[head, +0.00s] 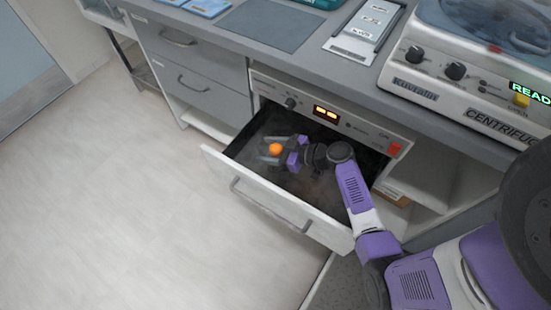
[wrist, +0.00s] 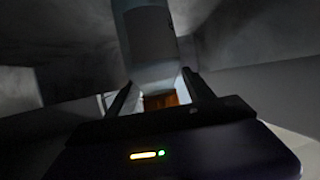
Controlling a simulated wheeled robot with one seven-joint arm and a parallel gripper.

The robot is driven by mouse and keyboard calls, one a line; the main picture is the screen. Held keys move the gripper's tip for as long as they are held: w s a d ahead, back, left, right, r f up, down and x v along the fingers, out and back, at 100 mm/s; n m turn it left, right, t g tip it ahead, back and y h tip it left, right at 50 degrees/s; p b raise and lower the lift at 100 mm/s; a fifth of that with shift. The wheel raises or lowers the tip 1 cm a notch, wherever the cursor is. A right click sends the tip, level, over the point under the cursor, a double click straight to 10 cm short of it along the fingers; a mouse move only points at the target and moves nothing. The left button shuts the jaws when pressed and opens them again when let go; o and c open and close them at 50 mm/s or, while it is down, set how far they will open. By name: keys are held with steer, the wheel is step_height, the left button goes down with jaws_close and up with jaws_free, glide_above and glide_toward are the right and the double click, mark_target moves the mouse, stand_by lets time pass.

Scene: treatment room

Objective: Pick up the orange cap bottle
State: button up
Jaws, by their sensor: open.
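In the wrist view, the two dark fingers of my gripper (wrist: 160,92) stand apart. A pale grey cylindrical shape (wrist: 152,42) rises between and beyond them, probably the bottle's body. A small orange-brown patch shows low between the fingers. I cannot tell whether either finger touches the bottle.
The pulled-out drawer (head: 270,205) has a white front with a grey handle, and its walls surround my gripper. The counter above holds a centrifuge (head: 470,90), a labelled tray (head: 365,28) and a grey mat (head: 268,25). The floor at left is clear.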

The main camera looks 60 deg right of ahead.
steer(key=shift+c, duration=0.4)
jaws_close()
steer(key=shift+r, duration=0.15)
